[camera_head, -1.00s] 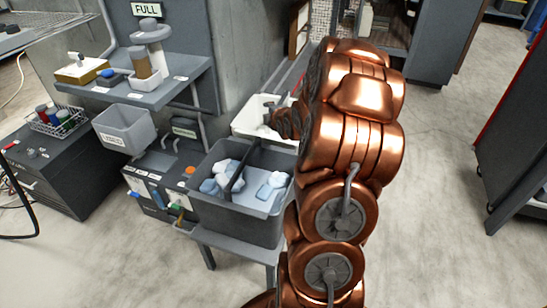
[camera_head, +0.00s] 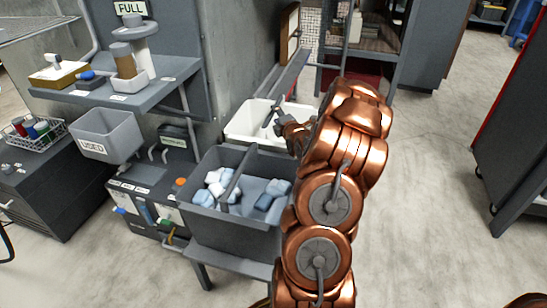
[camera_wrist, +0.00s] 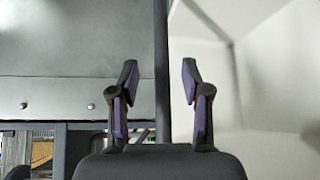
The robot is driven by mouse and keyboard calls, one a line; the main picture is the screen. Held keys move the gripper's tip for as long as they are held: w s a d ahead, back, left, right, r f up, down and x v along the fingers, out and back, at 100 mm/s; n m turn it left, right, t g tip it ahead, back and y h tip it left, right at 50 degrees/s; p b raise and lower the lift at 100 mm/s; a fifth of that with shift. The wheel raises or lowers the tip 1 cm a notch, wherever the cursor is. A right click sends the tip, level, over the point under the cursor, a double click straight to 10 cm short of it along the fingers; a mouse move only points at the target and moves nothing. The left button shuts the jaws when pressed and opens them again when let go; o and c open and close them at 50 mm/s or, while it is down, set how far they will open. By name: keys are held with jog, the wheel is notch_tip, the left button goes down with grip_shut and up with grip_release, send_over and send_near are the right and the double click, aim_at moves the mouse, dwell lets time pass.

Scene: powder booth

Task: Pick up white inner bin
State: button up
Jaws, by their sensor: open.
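The white inner bin (camera_head: 247,124) sits behind the grey divided bin in the head view, partly hidden by my arm. Its pale inside wall (camera_wrist: 272,75) fills the right of the wrist view. A dark upright edge (camera_wrist: 161,60) shows between the fingers, beside the white wall. I cannot tell whether the fingers touch it. Nothing is held.
The grey divided bin (camera_head: 235,225) holds several blue and white pieces and stands on a grey stand in front. A grey bin marked USED (camera_head: 108,135) hangs at left. A shelf (camera_head: 120,98) carries containers. The floor at right is clear up to a dark cabinet (camera_head: 520,150).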

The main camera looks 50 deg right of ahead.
jog(key=shift+b+x, duration=0.65)
jog(key=shift+x, duration=1.6)
jog(key=shift+f, duration=0.1)
grip_shut()
